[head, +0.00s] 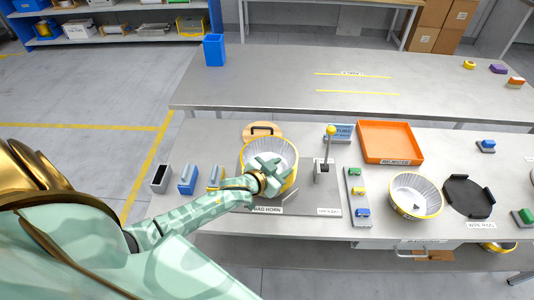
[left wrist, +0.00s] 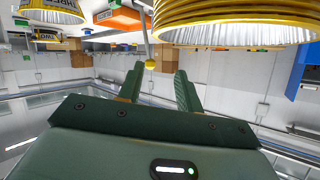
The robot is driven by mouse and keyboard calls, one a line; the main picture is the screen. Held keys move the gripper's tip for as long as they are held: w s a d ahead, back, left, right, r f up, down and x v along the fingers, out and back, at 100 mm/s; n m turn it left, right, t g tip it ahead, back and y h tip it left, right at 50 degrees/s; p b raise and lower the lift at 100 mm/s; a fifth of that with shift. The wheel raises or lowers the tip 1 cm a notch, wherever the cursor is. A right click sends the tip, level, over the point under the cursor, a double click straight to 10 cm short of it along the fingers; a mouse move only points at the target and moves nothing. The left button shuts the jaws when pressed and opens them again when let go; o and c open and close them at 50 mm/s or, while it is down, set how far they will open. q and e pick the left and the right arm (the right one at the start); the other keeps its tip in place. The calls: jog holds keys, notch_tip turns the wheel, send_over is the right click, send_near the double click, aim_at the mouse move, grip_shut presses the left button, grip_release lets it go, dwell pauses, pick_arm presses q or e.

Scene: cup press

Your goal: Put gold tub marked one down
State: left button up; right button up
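A gold tub (head: 285,185) with a pale pleated lining stands on the near bench, and I cannot read a number on it. My left gripper (head: 268,172) overlaps this tub in the head view. In the left wrist view its fingers (left wrist: 158,88) are spread with nothing between them. A ribbed gold tub (left wrist: 235,14) lies beyond them at the top right, apart from the fingers. A second gold-rimmed lined tub (head: 417,195) stands to the right on the bench. My right gripper is not in view.
A lever with a yellow knob (head: 331,131) stands just right of the tub. An orange tray (head: 390,142), a strip of coloured blocks (head: 358,190) and a black holder (head: 468,196) are further right. The far bench (head: 270,85) is mostly clear.

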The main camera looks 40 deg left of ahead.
pick_arm(q)
jog(key=p+v, duration=0.1)
jog(key=v, duration=0.8)
jog(key=shift+s+r, duration=0.15)
jog(key=s+a+f+g+y, duration=0.1)
jog(key=s+f+g, duration=0.1)
jog(key=s+f, duration=0.35)
jog(key=s+f+g, duration=0.2)
jog(key=s+f, duration=0.1)
jog(key=f, duration=0.6)
jog(key=s+a+f+g+y, duration=0.15)
jog(key=s+f, duration=0.25)
jog(key=f, duration=0.4)
jog(key=s+d+f+g, duration=0.2)
jog(key=s+f, duration=0.2)
jog(key=s, duration=0.4)
jog(key=s+d+f+g, duration=0.2)
jog(key=s+f, duration=0.2)
jog(key=s, duration=0.4)
jog(key=s+d+f+g+h, duration=0.1)
jog(key=s+d+f+g, duration=0.1)
jog(key=s+f, duration=0.3)
jog(key=s, duration=0.3)
jog(key=shift+s+g, duration=0.35)
jog(key=shift+d, duration=0.1)
notch_tip(320, 180, down, 10)
jog(key=s+b, duration=0.1)
jog(key=b, duration=0.9)
jog(key=shift+s, duration=0.15)
jog(key=shift+f, duration=0.15)
